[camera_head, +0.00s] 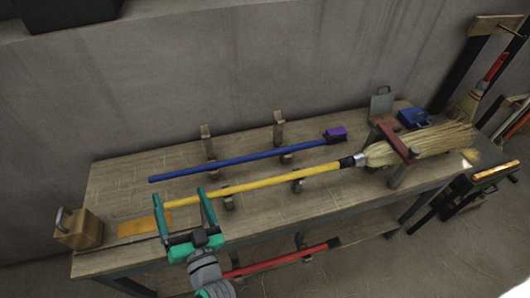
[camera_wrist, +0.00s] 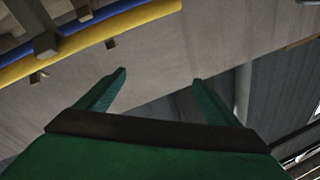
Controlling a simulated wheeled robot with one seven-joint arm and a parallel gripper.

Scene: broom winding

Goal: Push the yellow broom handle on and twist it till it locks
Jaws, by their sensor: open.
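The yellow broom handle (camera_head: 270,181) lies across wooden rests on the bench in the head view. Its right end has a black and metal collar at the straw broom head (camera_head: 420,143); I cannot tell whether they are joined or locked. The broom head lies under a reddish-brown clamp bar (camera_head: 394,138). My green gripper (camera_head: 182,208) is open and empty near the handle's left end, its fingers spread along the handle's length. In the wrist view the yellow handle (camera_wrist: 105,35) passes beyond and to the left of my open fingers (camera_wrist: 155,90), not between them.
A blue handle (camera_head: 240,160) with a purple head lies behind the yellow one. A wooden block (camera_head: 78,228) with a metal loop stands at the bench's left end. A red handle (camera_head: 280,260) is on the lower shelf. The bench front (camera_head: 290,217) is mostly clear.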

